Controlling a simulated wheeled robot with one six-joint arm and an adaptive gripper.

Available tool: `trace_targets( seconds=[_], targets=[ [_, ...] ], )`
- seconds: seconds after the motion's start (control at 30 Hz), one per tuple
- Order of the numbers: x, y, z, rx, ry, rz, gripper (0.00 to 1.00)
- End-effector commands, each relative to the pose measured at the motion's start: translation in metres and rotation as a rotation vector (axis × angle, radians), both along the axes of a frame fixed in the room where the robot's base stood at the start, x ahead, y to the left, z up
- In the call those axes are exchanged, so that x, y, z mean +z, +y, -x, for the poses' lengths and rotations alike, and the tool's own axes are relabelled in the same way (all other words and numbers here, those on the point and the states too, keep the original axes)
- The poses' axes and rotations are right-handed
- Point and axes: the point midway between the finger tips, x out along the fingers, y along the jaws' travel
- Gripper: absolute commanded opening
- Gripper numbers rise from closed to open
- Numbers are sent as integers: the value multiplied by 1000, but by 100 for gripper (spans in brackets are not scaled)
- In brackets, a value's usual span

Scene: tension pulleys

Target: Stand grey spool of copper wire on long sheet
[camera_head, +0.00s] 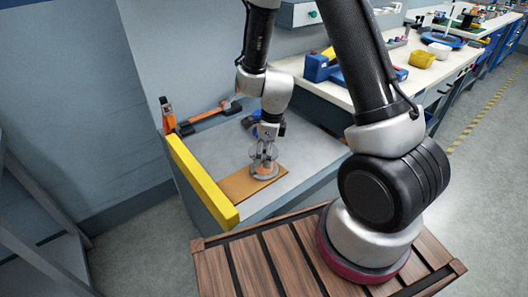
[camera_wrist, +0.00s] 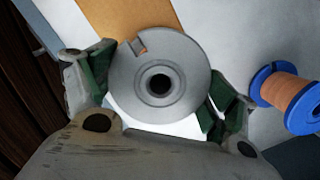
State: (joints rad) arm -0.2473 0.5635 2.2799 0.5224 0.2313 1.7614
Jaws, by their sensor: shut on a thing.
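The grey spool of copper wire (camera_wrist: 180,60) is between the two fingers of my gripper (camera_wrist: 160,90), its round flange facing the wrist camera and a bit of copper showing at a notch. My gripper (camera_head: 265,160) is shut on it. In the head view the grey spool (camera_head: 264,172) is upright below my gripper, over the long tan sheet (camera_head: 238,186). The sheet (camera_wrist: 105,15) also shows beyond the spool in the wrist view. Whether the spool touches the sheet I cannot tell.
A blue spool of copper wire (camera_wrist: 290,97) lies right of my gripper; blue also shows behind the gripper in the head view (camera_head: 251,121). A yellow bar (camera_head: 203,182) edges the grey table's left side. An orange-and-black tool (camera_head: 208,116) lies at the back.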

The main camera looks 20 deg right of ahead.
Motion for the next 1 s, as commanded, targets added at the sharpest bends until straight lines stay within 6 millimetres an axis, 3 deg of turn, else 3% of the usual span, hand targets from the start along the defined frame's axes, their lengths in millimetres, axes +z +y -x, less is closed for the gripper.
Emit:
trace_targets(
  seconds=[0.03, 0.07, 0.1, 0.57, 0.67, 1.0],
  targets=[
    [-1, 0, 0, 0, 0, 0, 37],
    [-1, 0, 0, 1, 0, 0, 91],
    [-1, 0, 0, 1, 0, 0, 98],
    [4, 0, 0, 1, -1, 0, 100],
    [18, -1, 0, 2, -5, -2, 100],
    [91, -12, 5, 0, -6, -1, 100]
  ],
)
